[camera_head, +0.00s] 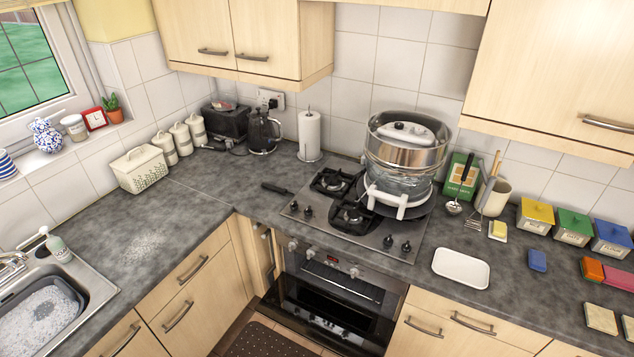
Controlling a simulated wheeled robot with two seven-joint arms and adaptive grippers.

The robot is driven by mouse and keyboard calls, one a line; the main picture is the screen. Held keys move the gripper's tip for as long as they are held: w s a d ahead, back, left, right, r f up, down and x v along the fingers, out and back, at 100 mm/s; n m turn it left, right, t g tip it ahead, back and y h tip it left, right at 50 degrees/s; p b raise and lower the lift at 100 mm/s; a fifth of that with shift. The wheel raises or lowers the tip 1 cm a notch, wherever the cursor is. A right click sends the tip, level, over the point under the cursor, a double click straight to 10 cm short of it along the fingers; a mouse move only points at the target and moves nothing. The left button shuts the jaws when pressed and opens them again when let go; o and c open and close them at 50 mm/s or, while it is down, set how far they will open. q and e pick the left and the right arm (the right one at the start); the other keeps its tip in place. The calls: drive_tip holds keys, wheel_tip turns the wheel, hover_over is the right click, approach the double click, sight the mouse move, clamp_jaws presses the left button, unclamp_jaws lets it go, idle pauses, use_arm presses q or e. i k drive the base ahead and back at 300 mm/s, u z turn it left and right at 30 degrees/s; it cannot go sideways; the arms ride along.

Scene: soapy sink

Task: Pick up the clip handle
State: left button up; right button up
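Nothing in view can be named the clip handle for sure. A short black handle-like piece (276,188) lies on the worktop just left of the hob. It is small here, and I cannot make out a clip on it. A large shiny round pot (405,152) with a white-topped piece (409,132) in it stands on the hob. A white fitting with short prongs (400,203) sits low at the front of the pot; its exact form is unclear. Neither of my grippers shows in the head view.
The hob (328,222) is set in the grey worktop. Right of it are a white tray (461,268), a utensil pot (494,196), coloured tins (574,226) and sponges. The sink (75,275) holds a soapy basin (40,315). The left corner worktop is mostly free.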

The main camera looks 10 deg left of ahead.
sight(284, 192)
drive_tip(key=z, duration=0.2)
drive_tip(key=i, duration=0.65)
drive_tip(key=u, duration=0.55)
drive_tip(key=i, duration=0.7)
drive_tip(key=u, duration=0.55)
